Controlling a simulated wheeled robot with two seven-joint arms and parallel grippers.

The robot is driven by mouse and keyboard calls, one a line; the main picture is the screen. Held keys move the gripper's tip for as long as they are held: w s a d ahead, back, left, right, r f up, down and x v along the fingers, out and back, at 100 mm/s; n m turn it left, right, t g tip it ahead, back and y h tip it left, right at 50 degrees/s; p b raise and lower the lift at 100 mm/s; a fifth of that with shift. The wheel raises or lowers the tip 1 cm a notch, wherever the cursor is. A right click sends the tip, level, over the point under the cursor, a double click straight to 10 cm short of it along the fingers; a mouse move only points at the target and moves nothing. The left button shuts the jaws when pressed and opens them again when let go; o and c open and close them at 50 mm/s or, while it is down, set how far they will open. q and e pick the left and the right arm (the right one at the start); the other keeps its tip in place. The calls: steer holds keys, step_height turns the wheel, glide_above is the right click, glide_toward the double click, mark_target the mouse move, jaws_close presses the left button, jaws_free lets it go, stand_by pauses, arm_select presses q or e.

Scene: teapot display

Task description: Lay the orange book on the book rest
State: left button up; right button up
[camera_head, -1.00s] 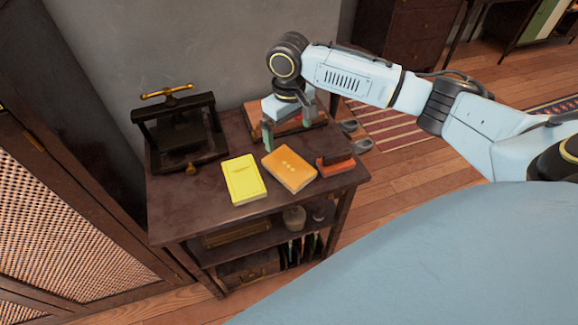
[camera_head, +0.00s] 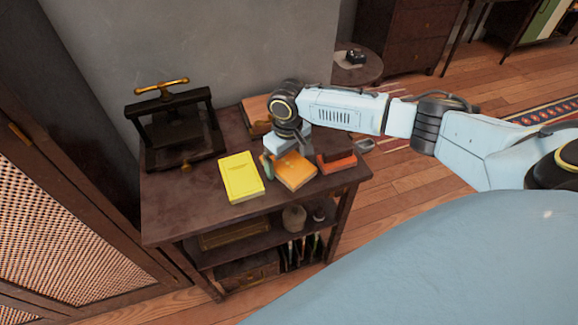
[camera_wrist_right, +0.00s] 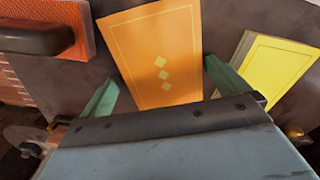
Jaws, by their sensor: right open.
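The orange book (camera_head: 296,172) lies flat on the dark wooden table (camera_head: 185,215), its cover showing a thin border and small pale diamonds. My right gripper (camera_head: 283,160) is open over the back end of this book. In the right wrist view, the orange book (camera_wrist_right: 160,55) shows between the two green fingers (camera_wrist_right: 165,95), with gaps beside it; I cannot tell whether they touch it. A brown wooden slanted piece (camera_head: 256,112), which looks like the book rest, stands at the back of the table, partly hidden by my right arm. My left gripper is not in view.
A yellow book (camera_head: 241,177) lies just left of the orange one. A red-orange block with a dark top (camera_head: 336,162) sits to its right. A black press with a brass handle (camera_head: 175,130) stands at the back left. The table's front left is clear.

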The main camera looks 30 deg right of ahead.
steer(key=shift+a, duration=0.1)
steer(key=shift+c, duration=0.3)
steer(key=c, duration=1)
steer(key=shift+c, duration=0.3)
